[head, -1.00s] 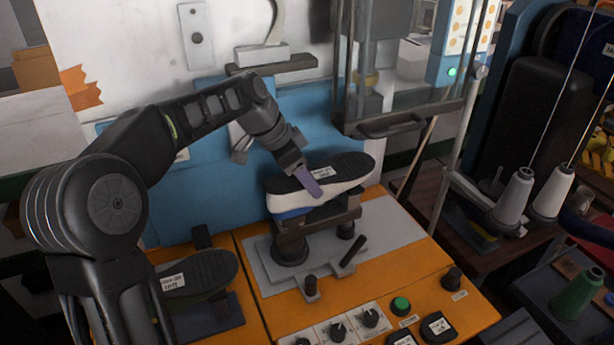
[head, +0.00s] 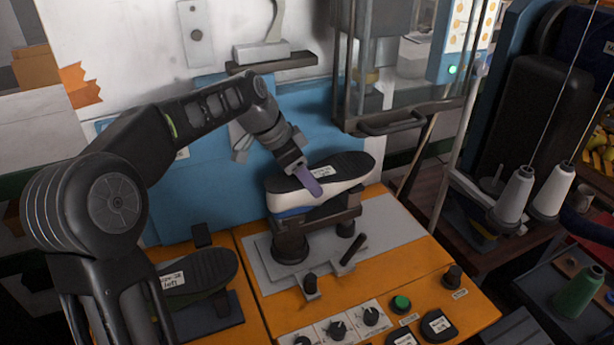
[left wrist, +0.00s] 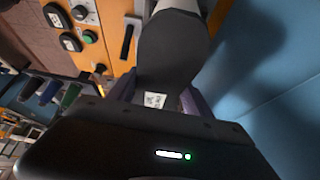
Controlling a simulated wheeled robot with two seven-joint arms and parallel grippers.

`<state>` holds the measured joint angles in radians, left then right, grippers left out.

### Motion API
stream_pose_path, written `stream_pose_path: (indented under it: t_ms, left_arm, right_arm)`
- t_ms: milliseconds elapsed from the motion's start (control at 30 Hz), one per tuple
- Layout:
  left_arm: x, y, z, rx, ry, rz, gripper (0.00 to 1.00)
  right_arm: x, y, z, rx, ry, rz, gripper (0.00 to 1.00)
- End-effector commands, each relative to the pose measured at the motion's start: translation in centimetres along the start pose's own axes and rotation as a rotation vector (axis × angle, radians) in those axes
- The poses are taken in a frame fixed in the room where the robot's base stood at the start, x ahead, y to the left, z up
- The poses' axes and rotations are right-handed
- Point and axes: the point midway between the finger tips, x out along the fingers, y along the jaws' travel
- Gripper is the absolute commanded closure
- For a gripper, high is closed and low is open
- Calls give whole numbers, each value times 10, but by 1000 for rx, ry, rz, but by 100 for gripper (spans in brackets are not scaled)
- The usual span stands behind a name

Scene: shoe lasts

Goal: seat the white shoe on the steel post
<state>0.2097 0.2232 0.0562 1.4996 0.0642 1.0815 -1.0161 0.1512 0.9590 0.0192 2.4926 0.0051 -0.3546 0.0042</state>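The white shoe (head: 340,192) lies sole up, its dark sole bearing a white label, above a dark metal stand (head: 320,222) on the orange bench. A blue part shows under its left end. In the left wrist view, the sole of the white shoe (left wrist: 172,48) runs between the two purple fingers of my left gripper (left wrist: 162,95). The steel post is hidden, so I cannot tell whether the shoe is fully down on it. My right gripper is not in view.
A second dark-soled shoe with a label (head: 200,275) lies at the bench's left. A green button (head: 401,302), knobs and labelled switches line the bench front. A blue panel (head: 190,190) stands behind. Thread cones (head: 514,195) are at right.

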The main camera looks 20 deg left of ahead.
Motion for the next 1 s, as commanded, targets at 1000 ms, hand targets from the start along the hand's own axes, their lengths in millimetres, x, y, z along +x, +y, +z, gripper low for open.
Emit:
stream_pose_path:
  t_ms: [1000]
  left_arm:
    - [-51, -1, 0, 0, 2, -4, 16]
  right_arm:
    - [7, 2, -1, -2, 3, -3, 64]
